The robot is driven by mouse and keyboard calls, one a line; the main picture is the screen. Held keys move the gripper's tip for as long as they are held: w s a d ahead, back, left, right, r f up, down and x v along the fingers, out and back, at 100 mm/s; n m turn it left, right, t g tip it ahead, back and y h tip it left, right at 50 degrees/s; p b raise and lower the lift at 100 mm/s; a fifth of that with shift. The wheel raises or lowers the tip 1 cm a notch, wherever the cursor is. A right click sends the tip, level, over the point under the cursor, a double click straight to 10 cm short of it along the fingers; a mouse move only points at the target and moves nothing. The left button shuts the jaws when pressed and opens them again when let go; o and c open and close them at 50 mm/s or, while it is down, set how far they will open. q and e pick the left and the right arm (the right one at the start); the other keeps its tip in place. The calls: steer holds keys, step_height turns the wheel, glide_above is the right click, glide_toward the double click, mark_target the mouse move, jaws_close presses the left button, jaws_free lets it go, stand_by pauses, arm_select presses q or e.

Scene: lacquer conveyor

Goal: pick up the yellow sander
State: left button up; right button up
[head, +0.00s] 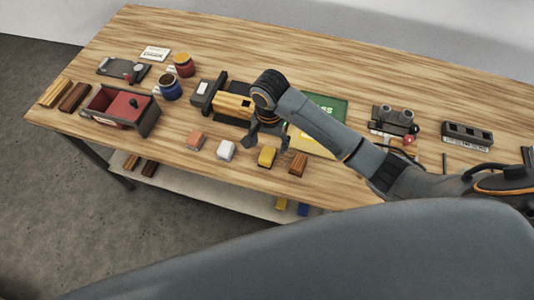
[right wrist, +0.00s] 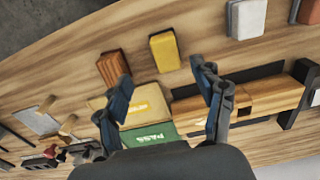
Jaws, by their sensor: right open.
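The yellow sander (head: 267,157) is a small block standing near the front edge of the wooden table. It also shows in the right wrist view (right wrist: 164,51), just beyond the gap between my fingertips. My right gripper (head: 267,141) is open and empty above the table, slightly behind the yellow sander in the head view. Its two fingers (right wrist: 160,74) are spread apart in the right wrist view, and neither is seen touching the sander. My left gripper is not in view.
A white block (head: 226,150) and an orange-pink block (head: 195,140) stand to the left of the sander, and a brown wooden block (head: 298,163) to its right. Behind are a wooden piece (head: 232,105) in a dark fixture and a green PASS panel (right wrist: 148,136). A red box (head: 103,102) is farther left.

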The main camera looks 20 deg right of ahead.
mark_target(267, 154)
step_height(267, 154, down, 3)
steer(key=shift+w+r, duration=0.1)
steer(key=shift+w, duration=0.05)
steer(key=f, duration=0.1)
steer(key=f+p, duration=0.1)
steer(key=f, duration=0.1)
steer(key=shift+w+f+p, duration=0.1)
steer(key=shift+w+p, duration=0.2)
steer(key=shift+w, duration=0.1)
step_height(267, 154, down, 3)
steer(key=shift+a+r, duration=0.1)
steer(key=shift+a, duration=0.05)
steer(key=c, duration=1.2)
steer(key=shift+c, duration=0.6)
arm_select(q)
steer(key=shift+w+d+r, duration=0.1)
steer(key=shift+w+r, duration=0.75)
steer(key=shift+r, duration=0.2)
